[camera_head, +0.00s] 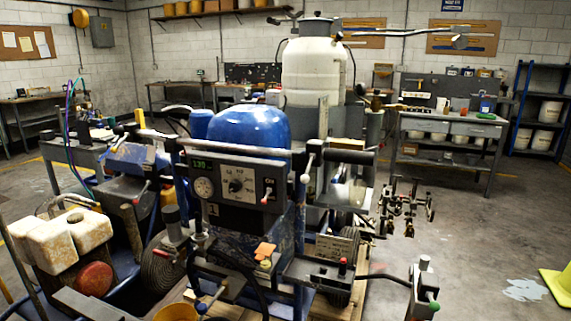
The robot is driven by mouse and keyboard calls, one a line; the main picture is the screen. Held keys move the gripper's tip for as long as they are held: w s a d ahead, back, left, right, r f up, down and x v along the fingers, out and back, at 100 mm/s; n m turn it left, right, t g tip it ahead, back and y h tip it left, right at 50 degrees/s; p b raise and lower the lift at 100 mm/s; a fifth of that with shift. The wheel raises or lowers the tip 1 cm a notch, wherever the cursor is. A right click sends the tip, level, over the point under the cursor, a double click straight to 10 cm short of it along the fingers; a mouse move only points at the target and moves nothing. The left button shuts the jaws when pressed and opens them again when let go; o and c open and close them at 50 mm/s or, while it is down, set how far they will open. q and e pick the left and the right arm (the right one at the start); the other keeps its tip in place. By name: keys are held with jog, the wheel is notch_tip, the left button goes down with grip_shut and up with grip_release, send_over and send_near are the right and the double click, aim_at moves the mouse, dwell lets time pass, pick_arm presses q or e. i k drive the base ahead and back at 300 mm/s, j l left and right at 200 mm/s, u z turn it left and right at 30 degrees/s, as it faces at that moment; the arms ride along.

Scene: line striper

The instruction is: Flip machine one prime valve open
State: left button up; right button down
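A line striping machine (248,128) with a blue domed cover stands in the middle, facing me. Its dark front panel (237,184) carries a green lit display, a round gauge (204,187), a dial (236,186) and a small red-tipped lever (267,191). A "1" shows below the gauge. An orange handle-like part (265,251) sits low on the front, below the panel. A red-topped knob (342,266) is to its right. I cannot tell for sure which part is the prime valve or how it is set. Neither of my grippers is in view.
A large white tank (312,72) rises behind the blue cover. Stained white jugs (62,240) stand at the lower left. A workbench (452,129) and a blue shelf rack (541,110) are at the back right. The floor (480,230) at the right is mostly clear, with a yellow object (559,284) at the edge.

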aim_at(157, 252)
jog(key=i+j+u, duration=0.25)
jog(key=i+u, duration=0.15)
jog(key=i+j+u, duration=0.1)
jog(key=i+u, duration=0.35)
jog(key=k, duration=0.05)
